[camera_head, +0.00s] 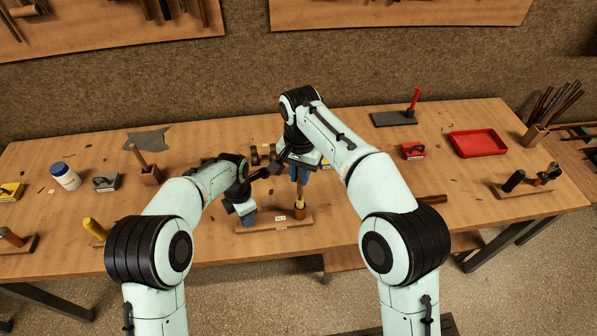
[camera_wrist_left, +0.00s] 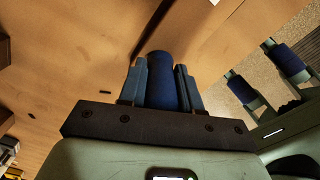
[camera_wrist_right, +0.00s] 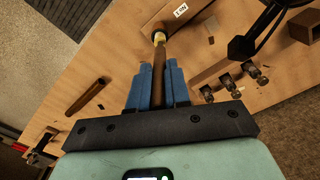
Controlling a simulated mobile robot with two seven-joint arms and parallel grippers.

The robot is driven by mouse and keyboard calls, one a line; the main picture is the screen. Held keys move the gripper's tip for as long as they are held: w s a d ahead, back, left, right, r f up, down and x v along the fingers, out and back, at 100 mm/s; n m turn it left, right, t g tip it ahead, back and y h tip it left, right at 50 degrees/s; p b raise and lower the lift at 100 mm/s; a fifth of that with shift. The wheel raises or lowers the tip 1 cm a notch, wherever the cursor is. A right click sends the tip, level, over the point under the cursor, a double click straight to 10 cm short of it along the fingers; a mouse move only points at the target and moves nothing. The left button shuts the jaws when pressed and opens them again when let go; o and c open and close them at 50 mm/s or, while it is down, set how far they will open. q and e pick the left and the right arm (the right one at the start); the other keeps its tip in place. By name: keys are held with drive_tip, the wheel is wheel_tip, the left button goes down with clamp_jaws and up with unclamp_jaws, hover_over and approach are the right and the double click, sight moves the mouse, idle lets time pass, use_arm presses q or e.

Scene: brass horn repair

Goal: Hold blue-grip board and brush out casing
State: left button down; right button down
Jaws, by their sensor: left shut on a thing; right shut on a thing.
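The board (camera_head: 262,226) lies near the table's front edge, with white labels on it. My left gripper (camera_head: 246,217) is shut on its blue grip (camera_wrist_left: 163,82), which stands between the fingers in the left wrist view. The copper-brown casing (camera_head: 299,214) stands upright on the board's right part. My right gripper (camera_head: 301,170) is shut on the brush's wooden handle (camera_wrist_right: 156,75) above the casing. The brush's pale head (camera_head: 300,203) is at the casing's mouth. I cannot tell how deep it is inside.
A red tray (camera_head: 478,143), a dark pad (camera_head: 394,118) with a red-handled tool, and a holder of rods (camera_head: 535,134) stand to the right. Another board (camera_head: 522,190) lies at the right.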

drive_tip(key=shift+f, duration=1.7)
drive_tip(key=shift+r, duration=2.55)
drive_tip(key=shift+r, duration=2.5)
use_arm(q)
drive_tip(key=c, duration=0.7)
unclamp_jaws()
